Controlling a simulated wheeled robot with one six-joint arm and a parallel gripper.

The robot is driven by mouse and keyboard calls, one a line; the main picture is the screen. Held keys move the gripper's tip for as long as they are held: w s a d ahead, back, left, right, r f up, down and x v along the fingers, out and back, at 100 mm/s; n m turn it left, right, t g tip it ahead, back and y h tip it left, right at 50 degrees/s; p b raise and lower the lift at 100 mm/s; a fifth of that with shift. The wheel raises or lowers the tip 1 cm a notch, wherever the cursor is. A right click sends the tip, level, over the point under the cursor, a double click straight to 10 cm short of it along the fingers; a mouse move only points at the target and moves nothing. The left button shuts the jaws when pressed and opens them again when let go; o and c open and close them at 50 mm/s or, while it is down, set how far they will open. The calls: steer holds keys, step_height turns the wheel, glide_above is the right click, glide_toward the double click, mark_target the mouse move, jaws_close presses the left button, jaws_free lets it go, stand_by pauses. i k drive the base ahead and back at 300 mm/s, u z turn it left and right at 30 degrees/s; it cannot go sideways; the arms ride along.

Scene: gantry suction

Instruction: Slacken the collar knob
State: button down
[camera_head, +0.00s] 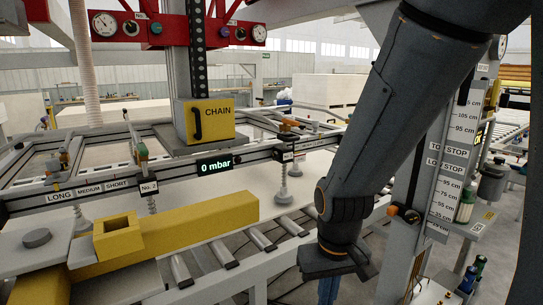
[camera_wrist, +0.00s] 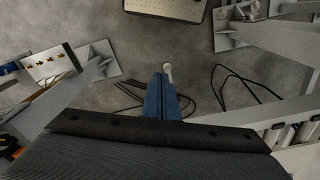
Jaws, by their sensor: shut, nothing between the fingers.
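A black knob (camera_head: 411,216) with an orange part beside it sits on the grey column (camera_head: 398,255) at the right of the head view, below the stop scale. It looks like the collar knob. In the wrist view an orange and black piece (camera_wrist: 10,148) shows at the lower left edge; I cannot tell if it is the same knob. My gripper's blue fingers (camera_head: 328,291) point down, left of and below the knob, apart from it. In the wrist view the fingers (camera_wrist: 163,82) are shut and empty above the floor.
A scale plate (camera_head: 447,165) marks top and low stops. The gantry frame with a yellow chain box (camera_head: 206,121) and a display reading 0 mbar (camera_head: 214,164) stands left. A yellow beam (camera_head: 180,235) lies near rollers (camera_head: 262,240). Cables (camera_wrist: 240,85) lie on the floor.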

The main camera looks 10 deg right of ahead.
mark_target(276, 156)
steer(key=u, duration=0.55)
steer(key=k, duration=1.3)
steer(key=z, duration=0.05)
steer(key=i, duration=0.5)
steer(key=z, duration=0.55)
steer(key=i, duration=1.15)
steer(key=u, duration=0.75)
